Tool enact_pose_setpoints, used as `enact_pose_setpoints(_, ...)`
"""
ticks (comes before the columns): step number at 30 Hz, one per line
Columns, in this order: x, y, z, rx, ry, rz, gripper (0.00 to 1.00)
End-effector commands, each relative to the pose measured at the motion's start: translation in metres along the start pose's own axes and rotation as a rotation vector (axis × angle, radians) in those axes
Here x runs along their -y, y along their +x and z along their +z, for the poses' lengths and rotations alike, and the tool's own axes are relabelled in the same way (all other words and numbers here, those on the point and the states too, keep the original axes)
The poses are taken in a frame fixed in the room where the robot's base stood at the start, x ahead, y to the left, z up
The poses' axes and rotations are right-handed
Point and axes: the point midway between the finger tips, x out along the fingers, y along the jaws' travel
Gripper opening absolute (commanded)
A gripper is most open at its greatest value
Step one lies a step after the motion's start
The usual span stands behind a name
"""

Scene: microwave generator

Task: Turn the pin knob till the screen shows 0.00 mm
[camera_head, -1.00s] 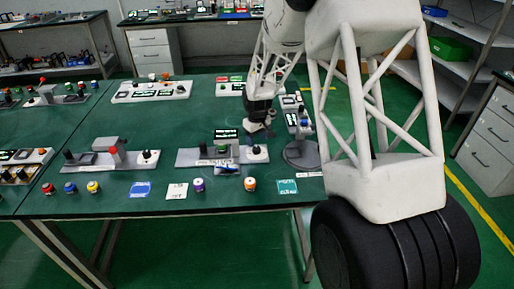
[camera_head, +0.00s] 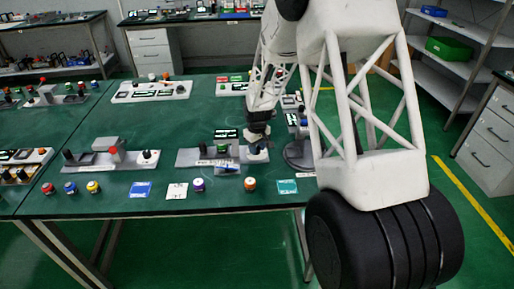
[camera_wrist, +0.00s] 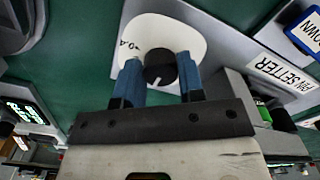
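The pin knob (camera_wrist: 160,68) is black with a white pointer line and sits on a pale dial plate (camera_wrist: 192,38) marked "-0.4". The label beside it reads "PIN SETTER". My gripper (camera_wrist: 158,78) has its blue fingers apart, one on each side of the knob; I see no clear sign of a grip on it. In the head view my gripper (camera_head: 257,141) is right over the knob end of the grey pin setter (camera_head: 190,158). A dark screen (camera_head: 227,134) stands at the back of the setter; its digits are too small to read.
A similar grey device (camera_head: 85,164) stands to the left. A round grey base (camera_head: 297,157) stands close on the right.

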Motion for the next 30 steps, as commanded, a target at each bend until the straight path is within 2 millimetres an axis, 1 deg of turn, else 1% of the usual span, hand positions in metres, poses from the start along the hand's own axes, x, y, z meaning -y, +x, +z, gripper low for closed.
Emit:
enact_pose_setpoints(1, 0.0000, 0.0000, 0.0000, 0.000, 0.000, 0.000, 0.27)
enact_pose_setpoints(4, 0.0001, 0.0000, 0.0000, 0.000, 0.000, 0.000, 0.12)
enact_pose_setpoints(11, 0.0002, -0.0001, -0.0001, 0.000, 0.011, 0.000, 0.12)
enact_pose_setpoints(17, 0.0005, 0.0003, 0.0001, 0.001, 0.064, -0.001, 0.12)
enact_pose_setpoints(23, 0.0009, -0.0001, 0.0004, 0.001, 0.174, -0.001, 0.12)
enact_pose_setpoints(30, 0.0014, -0.0003, 0.0003, 0.001, 0.369, 0.000, 0.12)
